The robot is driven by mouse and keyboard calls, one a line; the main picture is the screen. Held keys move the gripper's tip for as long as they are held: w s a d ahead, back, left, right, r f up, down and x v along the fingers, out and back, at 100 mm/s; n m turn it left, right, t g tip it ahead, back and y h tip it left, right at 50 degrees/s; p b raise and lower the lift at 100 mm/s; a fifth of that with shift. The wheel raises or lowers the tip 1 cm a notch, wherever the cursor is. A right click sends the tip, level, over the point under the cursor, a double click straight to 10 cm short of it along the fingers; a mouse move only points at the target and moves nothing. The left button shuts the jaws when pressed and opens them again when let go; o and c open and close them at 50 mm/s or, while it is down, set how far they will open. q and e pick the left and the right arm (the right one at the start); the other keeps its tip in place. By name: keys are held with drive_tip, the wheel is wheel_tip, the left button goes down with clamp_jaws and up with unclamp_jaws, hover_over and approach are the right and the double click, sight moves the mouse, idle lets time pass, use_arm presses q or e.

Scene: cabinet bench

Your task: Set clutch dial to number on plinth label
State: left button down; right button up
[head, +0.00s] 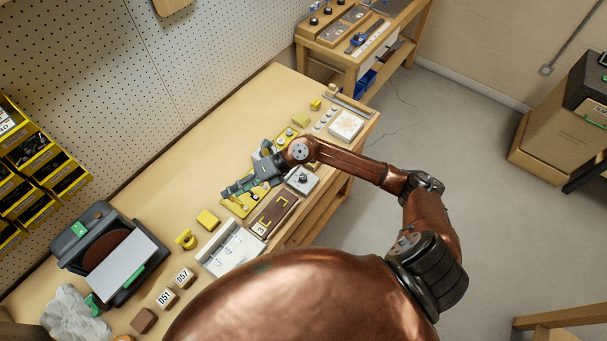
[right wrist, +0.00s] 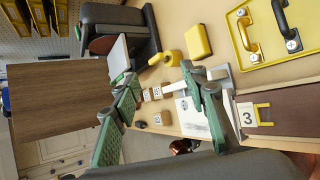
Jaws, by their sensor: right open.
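A light grey box with a dark round knob (head: 302,180), which looks like the clutch dial, sits near the bench's front edge; its markings are too small to read. A long brown plinth (head: 274,213) lies to its lower left. Its white label (head: 260,229) reads 3, clearer in the right wrist view (right wrist: 247,115). My right gripper (head: 232,187) is open and empty above the bench, left of the knob box and over a yellow plate. In the right wrist view its green-padded fingers (right wrist: 163,105) stand apart with nothing between them. My left gripper is not in view.
The yellow plate (right wrist: 272,62) bears a black and a yellow handle. A white binder (head: 232,247), yellow block (head: 208,220), numbered blocks (head: 168,298) and a disc sander (head: 108,250) stand to the left. A white board (head: 346,125) lies at the far right end.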

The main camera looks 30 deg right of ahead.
drive_tip(key=d+f+n+g+h, duration=0.2)
drive_tip(key=d+f+h, duration=0.4)
drive_tip(key=d, duration=0.6)
drive_tip(key=g+h, duration=0.1)
drive_tip(key=h, duration=0.4)
hover_over(304, 177)
drive_tip(key=shift+f+m, duration=0.15)
drive_tip(key=shift+m, duration=0.25)
wheel_tip(304, 177, down, 7)
drive_tip(key=shift+r+p, duration=0.15)
drive_tip(key=shift+p, duration=0.35)
drive_tip(key=shift+f, duration=0.4)
clamp_jaws()
